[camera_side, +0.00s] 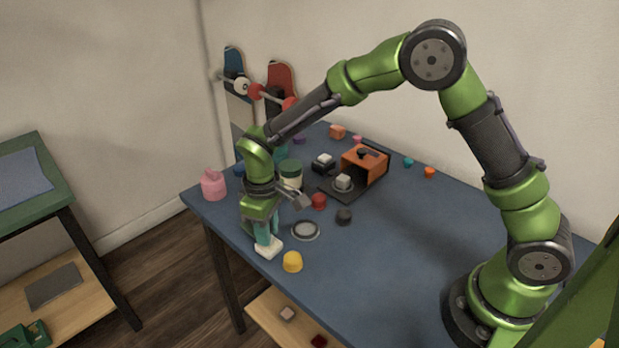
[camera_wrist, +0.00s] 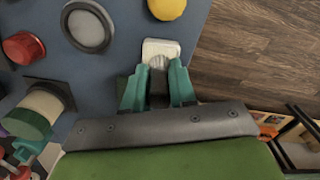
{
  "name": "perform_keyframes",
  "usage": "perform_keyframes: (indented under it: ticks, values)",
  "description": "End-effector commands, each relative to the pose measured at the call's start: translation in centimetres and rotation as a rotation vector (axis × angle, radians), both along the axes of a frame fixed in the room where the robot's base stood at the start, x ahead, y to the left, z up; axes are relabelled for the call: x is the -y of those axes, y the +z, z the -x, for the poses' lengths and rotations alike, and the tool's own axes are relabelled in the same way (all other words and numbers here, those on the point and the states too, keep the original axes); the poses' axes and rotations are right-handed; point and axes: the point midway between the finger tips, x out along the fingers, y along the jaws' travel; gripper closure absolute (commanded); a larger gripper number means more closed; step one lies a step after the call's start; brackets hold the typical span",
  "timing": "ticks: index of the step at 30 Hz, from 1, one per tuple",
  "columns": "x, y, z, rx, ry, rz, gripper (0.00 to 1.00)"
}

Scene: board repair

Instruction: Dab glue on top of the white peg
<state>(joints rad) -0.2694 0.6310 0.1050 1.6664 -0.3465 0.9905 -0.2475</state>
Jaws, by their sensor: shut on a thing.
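My gripper (camera_wrist: 158,90) points down near the table's front-left edge, its teal fingers shut on a grey, ribbed, brush-like piece (camera_wrist: 158,68). It also shows in the side view (camera_side: 267,241). A white rounded block (camera_wrist: 160,46) sits right under the fingertips, also visible in the side view (camera_side: 270,248). I cannot tell whether the grey piece touches or is joined to this block. A pale knob-like piece (camera_side: 343,181) stands on the dark plate before the orange box; I cannot tell whether it is the white peg. No glue is clearly identifiable.
The orange box (camera_side: 365,162) stands farther back. The blue table's (camera_side: 400,250) right part is clear.

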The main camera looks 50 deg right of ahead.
Motion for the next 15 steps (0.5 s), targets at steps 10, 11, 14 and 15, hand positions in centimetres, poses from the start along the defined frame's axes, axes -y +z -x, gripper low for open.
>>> perform_keyframes:
  ticks: [10,11,14,15]
  values:
    - [0.00,-0.43,0.00,0.000,0.000,0.000,1.00]
    - [0.00,-0.47,0.00,0.000,0.000,0.000,1.00]
    - [0.00,-0.59,-0.01,0.000,0.000,0.000,1.00]
    - [0.00,-0.64,-0.01,0.000,0.000,0.000,1.00]
